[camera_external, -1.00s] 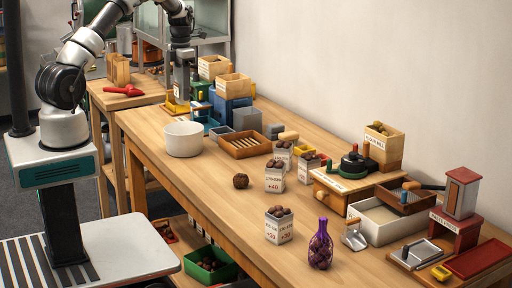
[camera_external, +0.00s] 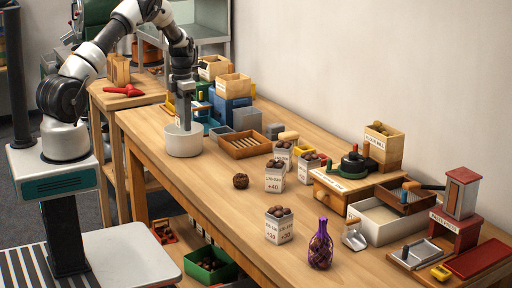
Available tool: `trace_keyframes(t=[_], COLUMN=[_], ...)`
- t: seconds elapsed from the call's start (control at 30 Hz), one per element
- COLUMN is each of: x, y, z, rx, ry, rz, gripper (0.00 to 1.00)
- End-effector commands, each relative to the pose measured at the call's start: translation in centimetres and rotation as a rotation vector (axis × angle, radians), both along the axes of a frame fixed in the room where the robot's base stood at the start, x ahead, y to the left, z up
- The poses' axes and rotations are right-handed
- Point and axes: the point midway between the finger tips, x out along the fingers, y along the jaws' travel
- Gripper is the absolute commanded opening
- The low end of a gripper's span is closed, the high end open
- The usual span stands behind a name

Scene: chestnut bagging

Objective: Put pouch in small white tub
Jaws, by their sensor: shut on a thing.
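The small white tub (camera_external: 184,142) stands on the left part of the workbench. My gripper (camera_external: 184,126) points straight down into the tub's opening, with its fingertips at or just below the rim. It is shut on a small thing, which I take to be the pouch. The tub wall and the fingers hide most of it, so its shape and whether it touches the tub floor cannot be told.
A purple net bag (camera_external: 320,246) stands at the front edge of the workbench (camera_external: 215,205). Chestnut-filled cartons (camera_external: 279,226) and a loose brown ball (camera_external: 240,181) stand nearby. A wooden tray (camera_external: 245,145) and a blue box (camera_external: 231,108) are close behind the tub.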

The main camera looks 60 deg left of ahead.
Motion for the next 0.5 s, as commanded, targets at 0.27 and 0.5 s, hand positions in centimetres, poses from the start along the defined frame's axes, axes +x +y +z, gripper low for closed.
trace_keyframes(t=[0.27,0.5], x=[-0.1,0.0], y=[0.1,0.0], z=[-3.6,-5.0], rx=[0.000,0.000], ry=[0.000,0.000], rz=[0.001,0.000], gripper=[0.23,0.23])
